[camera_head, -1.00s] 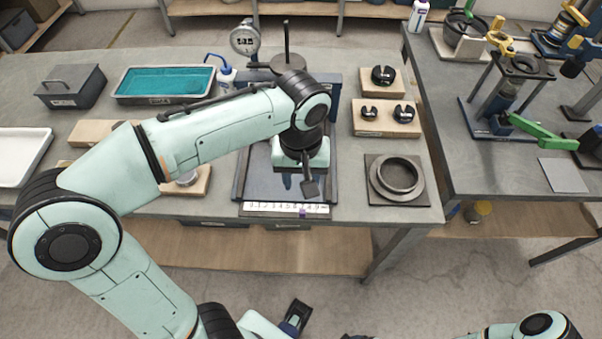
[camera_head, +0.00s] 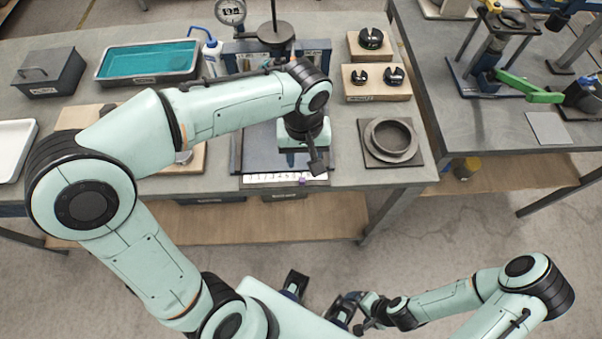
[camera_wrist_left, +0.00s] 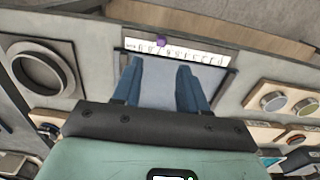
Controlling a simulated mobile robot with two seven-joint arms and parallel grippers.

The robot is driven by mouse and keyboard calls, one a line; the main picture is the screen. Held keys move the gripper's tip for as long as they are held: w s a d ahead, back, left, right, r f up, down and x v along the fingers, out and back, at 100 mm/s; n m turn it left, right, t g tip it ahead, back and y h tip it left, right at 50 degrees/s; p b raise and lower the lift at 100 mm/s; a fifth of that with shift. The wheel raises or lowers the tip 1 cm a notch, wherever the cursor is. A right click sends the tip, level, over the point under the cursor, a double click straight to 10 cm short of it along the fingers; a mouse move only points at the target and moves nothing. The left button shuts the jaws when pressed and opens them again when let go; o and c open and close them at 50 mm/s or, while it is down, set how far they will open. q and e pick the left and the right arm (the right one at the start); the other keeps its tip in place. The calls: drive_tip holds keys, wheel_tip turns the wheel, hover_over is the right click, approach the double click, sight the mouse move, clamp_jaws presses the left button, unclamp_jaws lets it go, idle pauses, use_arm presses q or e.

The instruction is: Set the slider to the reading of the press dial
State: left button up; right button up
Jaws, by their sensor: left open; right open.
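The slider is a purple marker (camera_head: 303,181) on a white numbered scale (camera_head: 262,179) along the tray's front edge. The marker also shows in the left wrist view (camera_wrist_left: 161,42), and the digits are too small to read surely. The press dial (camera_head: 230,11) is a round gauge at the back, cut by the top edge; its reading is not legible. My left gripper (camera_wrist_left: 158,78) is open and empty above the dark tray, its blue fingers pointing toward the scale, apart from the marker. In the head view its fingers are mostly hidden. My right gripper (camera_head: 362,312) is low at the bottom, away from the table, its fingers unclear.
A ring on a square plate (camera_head: 392,140) lies right of the tray. Wooden blocks with black knobs (camera_head: 376,82) stand behind it. A teal-filled tray (camera_head: 150,62) and a grey box (camera_head: 50,72) are at the back left. A second bench (camera_head: 490,120) holds a green-levered press.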

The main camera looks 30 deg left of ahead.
sight(302, 179)
use_arm(q)
wheel_tip(302, 179, down, 10)
drive_tip(key=shift+a+r+b, duration=0.15)
drive_tip(key=shift+b, duration=0.4)
